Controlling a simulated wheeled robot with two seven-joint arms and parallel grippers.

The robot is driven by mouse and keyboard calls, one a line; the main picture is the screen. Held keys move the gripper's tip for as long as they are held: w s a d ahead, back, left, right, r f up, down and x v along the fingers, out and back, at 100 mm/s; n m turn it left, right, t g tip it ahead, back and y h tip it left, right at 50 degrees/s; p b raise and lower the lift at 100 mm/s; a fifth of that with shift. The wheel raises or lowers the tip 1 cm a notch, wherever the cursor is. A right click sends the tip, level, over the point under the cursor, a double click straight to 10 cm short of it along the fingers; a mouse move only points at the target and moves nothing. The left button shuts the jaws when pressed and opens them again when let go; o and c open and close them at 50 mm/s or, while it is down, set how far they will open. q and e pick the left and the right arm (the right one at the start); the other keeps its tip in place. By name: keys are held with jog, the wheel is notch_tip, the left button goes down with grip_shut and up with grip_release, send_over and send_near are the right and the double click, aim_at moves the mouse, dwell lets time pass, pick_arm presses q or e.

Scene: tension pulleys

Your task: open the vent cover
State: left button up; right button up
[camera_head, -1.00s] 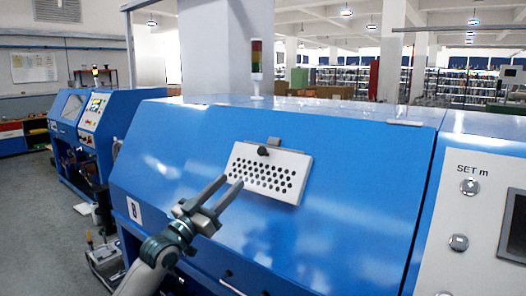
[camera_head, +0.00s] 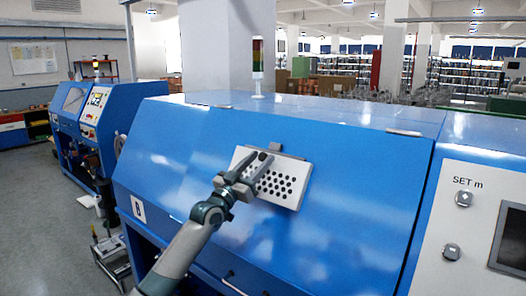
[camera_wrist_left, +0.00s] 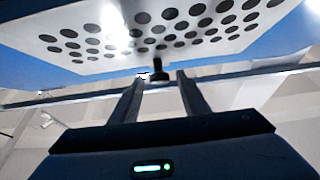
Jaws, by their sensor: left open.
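The vent cover (camera_head: 290,172) is a white plate with rows of round black holes on the sloped blue front of the machine. It lies close against the panel, with a small grey bracket (camera_head: 275,146) at its top edge. Its black knob (camera_wrist_left: 157,70) shows in the left wrist view, between the fingertips or just beyond them; the exact depth is unclear. My left gripper (camera_head: 259,160) is open in front of the cover's upper part and partly hides it. Its two fingers (camera_wrist_left: 158,80) are spread on either side of the knob. My right gripper is not in view.
The blue machine panel (camera_head: 170,180) fills the middle. A white control panel with knobs (camera_head: 463,199) and a screen (camera_head: 512,237) is at the right. A signal tower (camera_head: 257,65) stands behind the machine. Grey floor (camera_head: 50,220) lies at the left.

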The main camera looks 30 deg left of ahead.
pick_arm(q)
jog(key=shift+x, duration=1.25)
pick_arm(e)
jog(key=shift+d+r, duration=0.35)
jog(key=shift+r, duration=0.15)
pick_arm(q)
grip_shut()
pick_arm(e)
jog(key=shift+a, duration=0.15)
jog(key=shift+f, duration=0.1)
